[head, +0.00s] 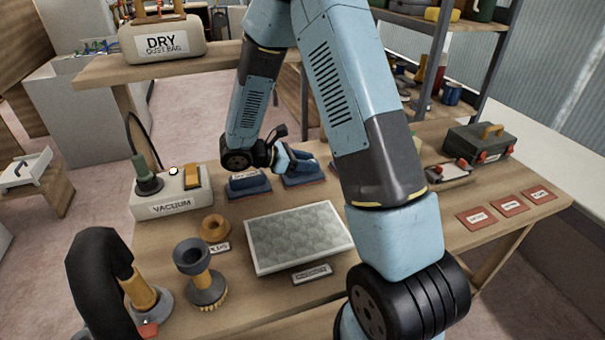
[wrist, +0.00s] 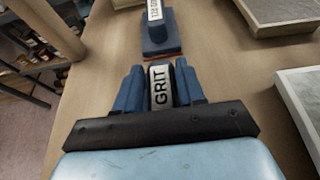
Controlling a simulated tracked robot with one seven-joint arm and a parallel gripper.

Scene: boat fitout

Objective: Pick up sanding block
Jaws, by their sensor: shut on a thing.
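My gripper (head: 289,160) reaches down to the row of blue sanding blocks at the back of the bench. In the wrist view its two blue fingers (wrist: 160,92) stand on either side of a sanding block with a white GRIT label (wrist: 160,86), shut on it. In the head view this seems to be the right-hand visible block (head: 303,179), partly covered by the gripper. Whether it is clear of the bench I cannot tell. Another labelled blue block (head: 248,186) stands to its left. A further blue block (wrist: 161,40) lies just ahead in the wrist view.
A framed grey panel (head: 300,238) lies in front of the blocks. A vacuum box (head: 170,196) stands left, with a brush tool (head: 203,275) nearer. A toolbox (head: 478,143) and red cards (head: 508,204) are at right. My arm hides the bench's middle right.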

